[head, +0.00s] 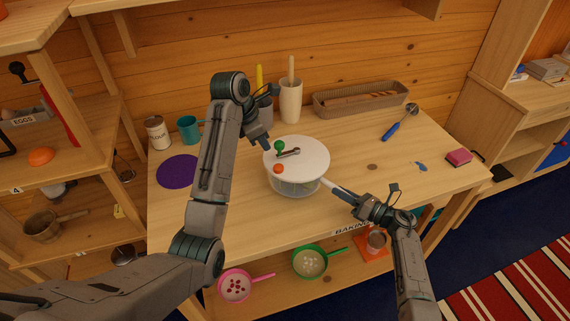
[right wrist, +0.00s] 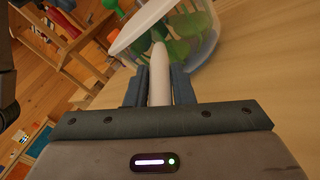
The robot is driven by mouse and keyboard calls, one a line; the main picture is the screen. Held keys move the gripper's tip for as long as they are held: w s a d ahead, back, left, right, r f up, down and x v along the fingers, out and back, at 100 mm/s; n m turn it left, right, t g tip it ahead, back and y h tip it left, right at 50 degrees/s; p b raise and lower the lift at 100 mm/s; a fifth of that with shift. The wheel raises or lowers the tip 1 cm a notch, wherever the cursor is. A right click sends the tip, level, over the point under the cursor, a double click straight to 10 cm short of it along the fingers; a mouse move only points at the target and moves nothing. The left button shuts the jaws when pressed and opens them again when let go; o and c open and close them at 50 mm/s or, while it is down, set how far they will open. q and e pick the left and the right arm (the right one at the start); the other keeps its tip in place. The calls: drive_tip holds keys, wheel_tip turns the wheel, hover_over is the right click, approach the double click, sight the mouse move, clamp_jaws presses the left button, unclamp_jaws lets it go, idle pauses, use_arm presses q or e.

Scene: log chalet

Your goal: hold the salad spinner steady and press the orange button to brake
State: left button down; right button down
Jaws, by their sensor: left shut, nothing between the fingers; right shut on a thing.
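The salad spinner (head: 312,160) stands on the table, with a white lid and a clear bowl. Its orange button (head: 278,168) is on the near left of the lid. A crank with a green knob (head: 280,146) is at the lid's far left. My left gripper (head: 267,143) is shut and empty just above the lid's left edge, near the green knob. My right gripper (head: 350,198) is shut on the spinner's white side handle (head: 338,188). In the right wrist view the handle (right wrist: 160,80) lies between the fingers, and green shapes show through the clear bowl (right wrist: 195,35).
A purple mat (head: 178,171), a can (head: 158,133) and a teal cup (head: 188,130) are at the table's left. A utensil holder (head: 290,103) and a basket (head: 362,98) stand at the back. A blue-handled ladle (head: 392,129) and a pink sponge (head: 459,157) lie on the right.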

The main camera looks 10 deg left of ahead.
use_arm(q)
drive_tip(key=a+r+n+h, duration=0.1)
drive_tip(key=n, duration=1.1)
drive_tip(key=s+a+r+n+t+h, duration=0.1)
drive_tip(key=a+n+h, duration=0.1)
drive_tip(key=n, duration=0.9)
drive_tip(key=s+a+n+t+h, duration=0.1)
drive_tip(key=n, duration=1.1)
drive_tip(key=shift+a+r+n, duration=0.15)
drive_tip(key=shift+r+n, duration=0.15)
drive_tip(key=shift+r, duration=0.1)
